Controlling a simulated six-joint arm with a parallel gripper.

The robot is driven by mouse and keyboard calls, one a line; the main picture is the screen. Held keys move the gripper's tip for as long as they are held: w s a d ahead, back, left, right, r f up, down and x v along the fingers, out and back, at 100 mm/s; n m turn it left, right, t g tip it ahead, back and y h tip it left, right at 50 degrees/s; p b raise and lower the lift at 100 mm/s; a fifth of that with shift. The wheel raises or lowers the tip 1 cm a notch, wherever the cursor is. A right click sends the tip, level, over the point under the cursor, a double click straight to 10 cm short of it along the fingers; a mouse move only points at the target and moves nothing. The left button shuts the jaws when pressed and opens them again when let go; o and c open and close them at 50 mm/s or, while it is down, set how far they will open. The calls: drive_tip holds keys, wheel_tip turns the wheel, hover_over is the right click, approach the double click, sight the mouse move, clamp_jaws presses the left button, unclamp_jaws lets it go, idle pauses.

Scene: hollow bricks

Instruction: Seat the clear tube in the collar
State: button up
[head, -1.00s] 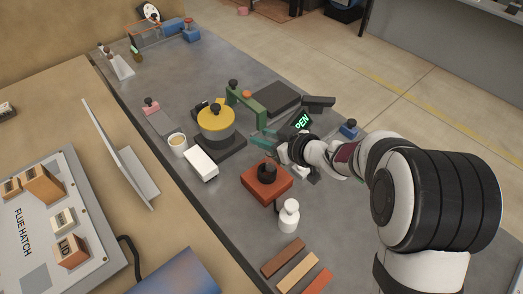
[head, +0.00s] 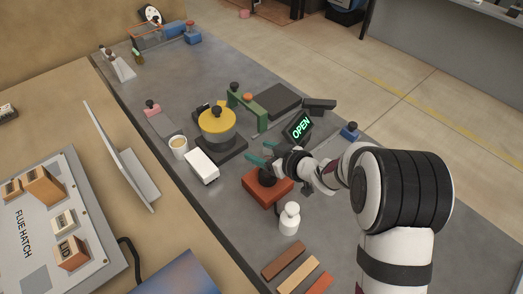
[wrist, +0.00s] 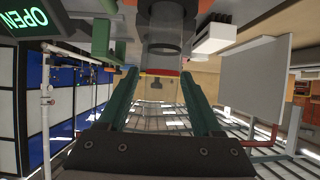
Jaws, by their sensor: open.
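My gripper (head: 259,154) is open and empty, its teal fingers pointing left towards a grey drum. It also shows in the wrist view (wrist: 158,74), which looks upside down. The grey drum (head: 214,140) has a yellow top (head: 216,118) with a dark knob and stands on a dark square base. In the wrist view the drum (wrist: 165,43) looks see-through and appears beyond and between the fingertips, with a gap. I cannot tell for certain which parts are the clear tube and the collar.
A green bracket (head: 248,110), a lit OPEN sign (head: 299,128), a white box (head: 202,166) and a cup (head: 178,148) stand around the drum. A white bottle (head: 289,218) stands in front.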

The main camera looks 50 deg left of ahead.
drive_tip(key=shift+d+r, duration=0.1)
drive_tip(key=shift+r, duration=0.15)
drive_tip(key=v, duration=1.2)
drive_tip(key=w+d+r+m+t+h, duration=0.2)
drive_tip(key=w+d+m+t+h, duration=0.3)
drive_tip(key=d, duration=0.5)
drive_tip(key=w+d+r+m+t+h, duration=0.25)
drive_tip(key=w+d+m+t, duration=0.2)
drive_tip(key=w+d, duration=0.35)
drive_tip(key=s+d+m+g+h, duration=0.25)
drive_tip(key=s+d+m, duration=0.3)
drive_tip(key=d, duration=0.35)
drive_tip(key=s+d+m+g+h, duration=0.2)
drive_tip(key=s+d+m+h, duration=0.15)
drive_tip(key=s+d, duration=0.5)
drive_tip(key=s+a+m+g+y, duration=0.2)
drive_tip(key=s+m+g, duration=0.3)
drive_tip(key=s, duration=1)
drive_tip(key=shift+f+y, duration=0.2)
drive_tip(key=shift+y, duration=0.35)
